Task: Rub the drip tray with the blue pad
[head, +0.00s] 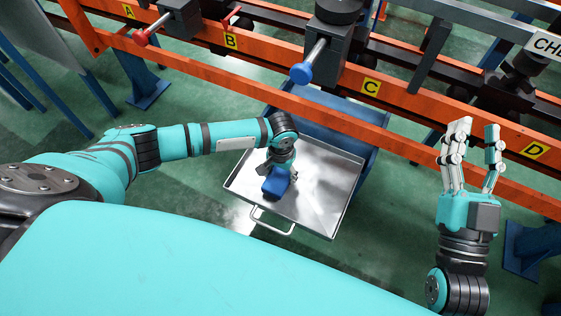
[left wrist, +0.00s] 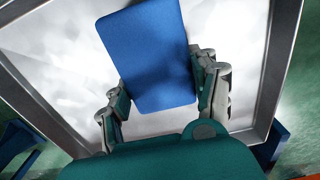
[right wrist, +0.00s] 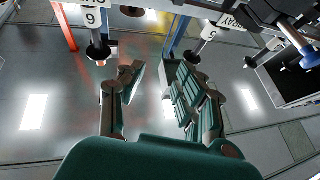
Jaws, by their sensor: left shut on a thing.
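The drip tray (head: 322,187) is a shiny metal tray with raised rims and a wire handle at its front, below the orange frame. Its bright floor and rim also fill much of the left wrist view (left wrist: 50,70). The blue pad (head: 276,182) is over the tray's left part. My left gripper (head: 283,172) is shut on the pad, which shows between its fingers in the left wrist view (left wrist: 150,55). Whether the pad touches the tray floor I cannot tell. My right gripper (head: 474,150) is open and empty, raised at the right, away from the tray.
An orange frame (head: 200,62) with yellow letter labels crosses behind the tray. A spindle with a blue knob (head: 302,73) and one with a red knob (head: 141,37) stick out from it. A blue support (head: 330,125) stands behind the tray. Green floor lies open at the front right.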

